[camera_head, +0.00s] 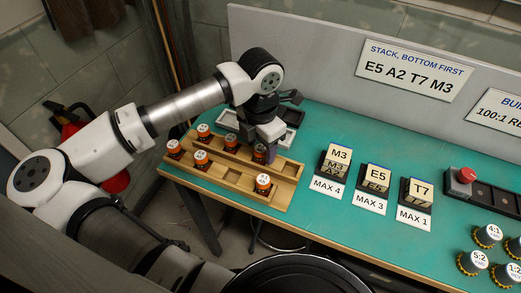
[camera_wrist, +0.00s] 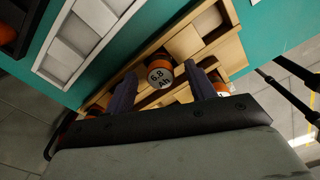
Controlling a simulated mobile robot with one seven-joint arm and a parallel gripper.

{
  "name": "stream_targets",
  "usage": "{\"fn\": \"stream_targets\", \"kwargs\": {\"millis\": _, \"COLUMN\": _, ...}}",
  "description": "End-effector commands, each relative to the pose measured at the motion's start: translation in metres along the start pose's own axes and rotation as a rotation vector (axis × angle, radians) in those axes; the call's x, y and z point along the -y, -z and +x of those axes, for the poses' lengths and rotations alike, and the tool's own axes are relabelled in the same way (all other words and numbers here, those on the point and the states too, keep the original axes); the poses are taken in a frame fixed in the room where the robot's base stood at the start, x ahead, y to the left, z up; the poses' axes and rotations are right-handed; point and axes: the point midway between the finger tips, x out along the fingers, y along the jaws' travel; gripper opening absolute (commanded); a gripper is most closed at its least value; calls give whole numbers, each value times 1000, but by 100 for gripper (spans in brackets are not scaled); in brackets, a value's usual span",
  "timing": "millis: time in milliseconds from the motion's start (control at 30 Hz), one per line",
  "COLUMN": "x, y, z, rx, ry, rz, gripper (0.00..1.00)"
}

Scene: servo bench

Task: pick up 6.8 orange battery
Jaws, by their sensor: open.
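In the head view my gripper (camera_head: 263,153) points down over the right part of the wooden rack (camera_head: 226,178). There the labels are too small to read, and my gripper hides part of the rack.
Another orange battery (camera_wrist: 221,88) shows close beside the right finger. Several more batteries, including one at the front (camera_head: 263,184), stand in the rack. A white-rimmed tray (camera_head: 290,117) lies behind it. Stacked blocks (camera_head: 340,155) stand to the right on the green bench.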

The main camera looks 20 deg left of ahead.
Motion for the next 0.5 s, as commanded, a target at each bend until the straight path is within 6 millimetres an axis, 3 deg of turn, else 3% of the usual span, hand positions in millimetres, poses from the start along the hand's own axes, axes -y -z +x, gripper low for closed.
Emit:
{"fn": "stream_targets", "kwargs": {"millis": 133, "x": 1, "y": 0, "z": 12, "rx": 0, "ry": 2, "rz": 1, "gripper": 55}}
{"fn": "stream_targets", "kwargs": {"millis": 367, "x": 1, "y": 0, "z": 15, "rx": 0, "ry": 0, "rz": 1, "gripper": 55}}
{"fn": "stream_targets", "kwargs": {"millis": 500, "x": 1, "y": 0, "z": 15, "rx": 0, "ry": 0, "rz": 1, "gripper": 37}}
